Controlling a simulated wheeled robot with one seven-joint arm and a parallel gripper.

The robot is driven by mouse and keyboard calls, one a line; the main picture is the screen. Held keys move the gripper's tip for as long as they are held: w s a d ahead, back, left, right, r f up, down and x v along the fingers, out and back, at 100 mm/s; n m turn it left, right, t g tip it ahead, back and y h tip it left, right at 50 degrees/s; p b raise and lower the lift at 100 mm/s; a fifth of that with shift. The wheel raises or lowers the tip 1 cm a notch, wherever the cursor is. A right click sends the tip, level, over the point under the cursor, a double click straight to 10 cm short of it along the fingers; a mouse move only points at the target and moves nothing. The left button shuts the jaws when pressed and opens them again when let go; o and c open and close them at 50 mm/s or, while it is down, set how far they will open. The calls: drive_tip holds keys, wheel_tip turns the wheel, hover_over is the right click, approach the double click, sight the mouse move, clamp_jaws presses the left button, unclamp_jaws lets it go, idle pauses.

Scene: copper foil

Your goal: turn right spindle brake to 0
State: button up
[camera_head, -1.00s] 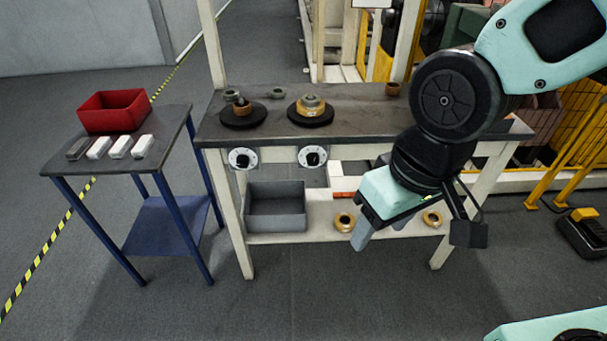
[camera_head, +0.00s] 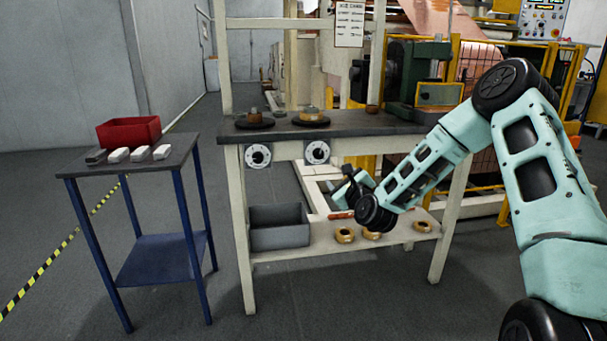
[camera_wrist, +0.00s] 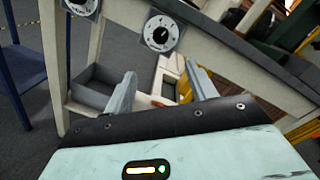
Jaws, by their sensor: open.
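The right spindle brake (camera_head: 317,152) is a white round dial with a black knob on the bench's front rail, below the right spindle (camera_head: 311,117). In the wrist view the dial (camera_wrist: 160,34) is beyond and above my fingertips, tilted in the picture. Its knob's exact setting is too small to read. The left brake dial (camera_head: 258,155) is beside it, and part of it shows at the top of the wrist view (camera_wrist: 82,4). My gripper (camera_wrist: 161,74) is open and empty, apart from the dial. In the head view my wrist partly hides it.
A grey bin (camera_head: 279,228) and several copper-coloured rings stand on the bench's lower shelf. A blue-legged side table (camera_head: 178,160) at left holds a red bin (camera_head: 129,132) and several small blocks. Floor in front of the bench (camera_head: 345,300) is clear.

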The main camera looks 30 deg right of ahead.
sight(319, 155)
drive_tip(key=w+d, duration=0.1)
drive_tip(key=w, duration=0.4)
drive_tip(key=w+d+b, duration=0.1)
drive_tip(key=w, duration=0.5)
drive_tip(key=w+d, duration=0.1)
drive_tip(key=w, duration=0.5)
drive_tip(key=shift+d+b, duration=0.2)
drive_tip(key=shift+b, duration=0.15)
drive_tip(key=c, duration=1)
